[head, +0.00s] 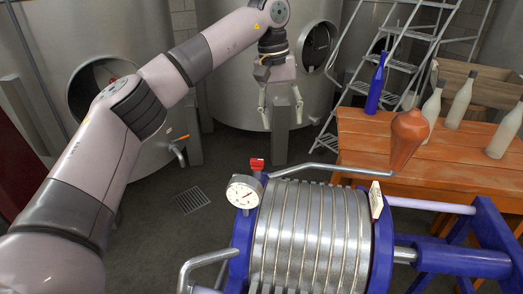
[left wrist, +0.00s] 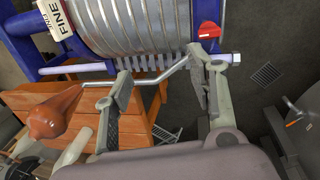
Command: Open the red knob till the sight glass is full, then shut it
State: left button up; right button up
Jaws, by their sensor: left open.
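A small red knob-like part (head: 257,164) sits on top of the blue end frame of the filter press, behind the dial. In the left wrist view the red part (left wrist: 209,30) shows just beyond the right-hand finger. My left gripper (head: 281,118) is open and empty, pointing down, above and apart from the red part. No sight glass can be clearly made out. An orange-brown bulb (head: 408,140) stands at the far end of a bent metal pipe; whether it is glass or solid I cannot tell. My right gripper is not in view.
A round dial gauge (head: 244,191) sits beside the ribbed press (head: 310,240). A wooden table (head: 455,160) holds a blue bottle (head: 377,85) and several pale bottles. Steel tanks (head: 225,75) and a step ladder (head: 395,65) stand behind. Floor around the drain (head: 191,200) is clear.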

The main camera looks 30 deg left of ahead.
pick_arm(q)
jog(key=s+a+r+y, duration=0.1)
jog(key=a+r+y, duration=0.1)
jog(key=a+r, duration=0.3)
jog(key=b, duration=0.1)
send_over(257, 159)
notch_tip(257, 159, down, 7)
notch_tip(257, 159, down, 11)
jog(key=p, duration=0.3)
jog(key=shift+s, duration=0.1)
jog(key=c, duration=1.1)
jog(key=shift+c, duration=0.2)
